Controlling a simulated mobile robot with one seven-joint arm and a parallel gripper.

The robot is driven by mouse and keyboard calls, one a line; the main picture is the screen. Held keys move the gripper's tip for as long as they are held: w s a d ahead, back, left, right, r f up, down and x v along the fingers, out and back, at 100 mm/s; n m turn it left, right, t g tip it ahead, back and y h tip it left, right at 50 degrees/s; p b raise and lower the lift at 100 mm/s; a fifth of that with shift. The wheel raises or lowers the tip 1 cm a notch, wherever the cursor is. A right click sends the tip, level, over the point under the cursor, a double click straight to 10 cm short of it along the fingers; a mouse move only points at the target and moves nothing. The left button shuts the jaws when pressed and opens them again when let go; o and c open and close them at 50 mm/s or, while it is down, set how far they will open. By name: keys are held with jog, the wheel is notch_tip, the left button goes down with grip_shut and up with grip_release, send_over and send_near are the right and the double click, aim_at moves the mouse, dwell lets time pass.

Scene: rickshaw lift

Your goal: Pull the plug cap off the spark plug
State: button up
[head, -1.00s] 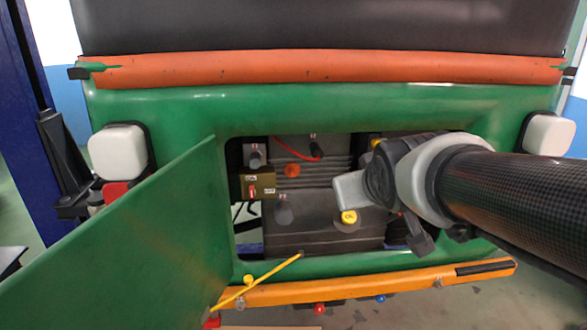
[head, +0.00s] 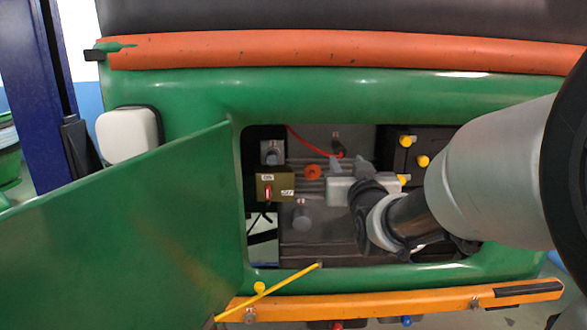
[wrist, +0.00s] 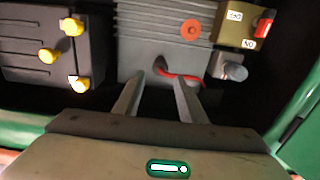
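The plug cap (head: 337,147) is a small dark piece at the end of a red wire (head: 310,145), at the top of the grey finned engine block (head: 320,187). In the wrist view the cap (wrist: 160,66) sits on the block beside the red wire (wrist: 182,77). The spark plug under it cannot be made out. My gripper (head: 349,161) is inside the opening, close to the cap. In the wrist view my gripper (wrist: 158,84) is open and empty, with its fingertips either side of the line to the cap. I cannot see contact.
A green panel door (head: 120,230) stands open at left. An olive switch box (head: 276,186) and an orange cap (head: 312,171) are beside the cap. A black box (wrist: 45,45) with yellow caps is on the other side. The opening's green rim (head: 350,103) surrounds my arm.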

aim_at(341, 153)
jog(key=w+b, duration=0.1)
jog(key=w, duration=0.4)
jog(key=shift+w+f, duration=0.1)
jog(key=shift+w, duration=1.05)
jog(key=c, duration=0.9)
